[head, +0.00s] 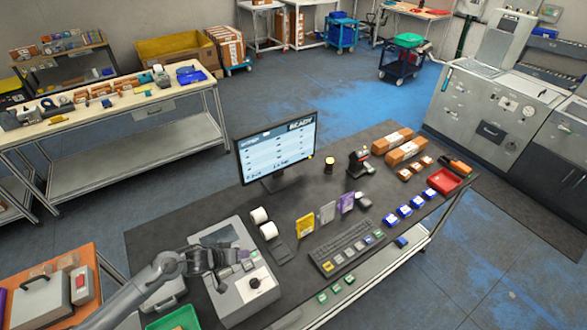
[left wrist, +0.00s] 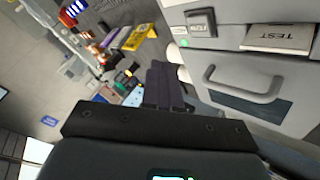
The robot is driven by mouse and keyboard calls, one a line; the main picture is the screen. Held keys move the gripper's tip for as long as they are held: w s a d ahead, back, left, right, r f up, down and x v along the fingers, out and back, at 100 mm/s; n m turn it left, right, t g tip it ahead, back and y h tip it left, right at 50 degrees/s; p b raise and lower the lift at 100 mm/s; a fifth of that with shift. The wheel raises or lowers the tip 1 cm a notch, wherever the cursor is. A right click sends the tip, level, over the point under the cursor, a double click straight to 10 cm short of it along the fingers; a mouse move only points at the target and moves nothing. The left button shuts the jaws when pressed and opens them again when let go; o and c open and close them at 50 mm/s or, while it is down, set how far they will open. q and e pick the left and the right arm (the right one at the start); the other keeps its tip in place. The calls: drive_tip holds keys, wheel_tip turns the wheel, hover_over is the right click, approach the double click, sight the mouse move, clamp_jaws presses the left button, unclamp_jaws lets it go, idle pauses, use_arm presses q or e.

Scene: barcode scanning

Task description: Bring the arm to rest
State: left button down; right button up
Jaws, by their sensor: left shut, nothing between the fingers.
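My left arm comes in from the lower left of the head view. Its gripper (head: 233,260) is over the grey desk machine (head: 245,293) that has a small screen and a dark knob. The gripper is shut and empty. In the left wrist view its dark fingers (left wrist: 165,85) are together, with nothing between them. A grey panel with a handle (left wrist: 243,85) and a plate marked TEST (left wrist: 281,38) fill the right of that view. My right gripper is not in view.
The dark table (head: 400,176) holds a monitor (head: 277,150), keyboard (head: 347,247), orange-brown boxes (head: 405,151), blue-and-white boxes (head: 404,211), a red tray (head: 442,181) and upright coloured packs (head: 304,225). An orange side table (head: 85,253) stands lower left, near a green bin (head: 175,318).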

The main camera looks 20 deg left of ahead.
use_arm(q)
drive_tip(key=s+d, duration=0.1)
drive_tip(key=d, duration=0.1)
drive_tip(key=s+d+m, duration=0.1)
drive_tip(key=d, duration=0.2)
drive_tip(key=s+d+m, duration=0.1)
drive_tip(key=s+d, duration=0.1)
drive_tip(key=shift+d+f+y, duration=0.15)
drive_tip(key=shift+d+y, duration=0.05)
drive_tip(key=shift+y, duration=0.2)
drive_tip(key=s+d+r+m+g+y, duration=0.1)
drive_tip(key=s+r, duration=0.4)
drive_tip(key=s, duration=0.6)
drive_tip(key=s+d+r+m+g+y, duration=0.1)
drive_tip(key=s+d+r+m+g, duration=0.2)
drive_tip(key=s, duration=0.8)
drive_tip(key=shift+d+r+g+y, duration=0.3)
drive_tip(key=shift+d+r, duration=0.65)
